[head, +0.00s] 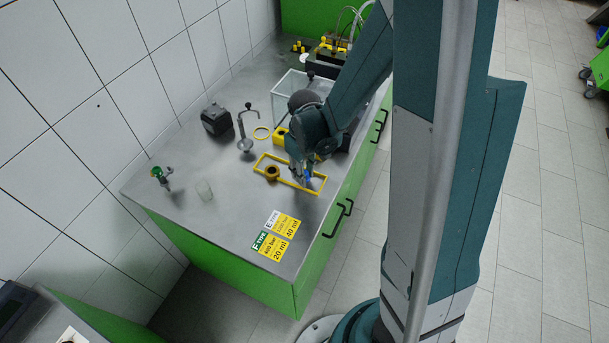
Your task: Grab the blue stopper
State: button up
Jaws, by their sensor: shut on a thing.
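The blue stopper (308,180) shows as a small blue patch at my gripper's tips, at the right part of the yellow rectangular frame on the bench. My gripper (303,178) points down over this frame (275,179) and is shut on the stopper. The fingers hide much of the stopper. I cannot tell whether it touches the bench or is lifted.
A dark brass ring piece (272,172) sits at the frame's left part. The front left bench top is mostly clear.

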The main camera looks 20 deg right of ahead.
jog(key=shift+r, duration=4.45)
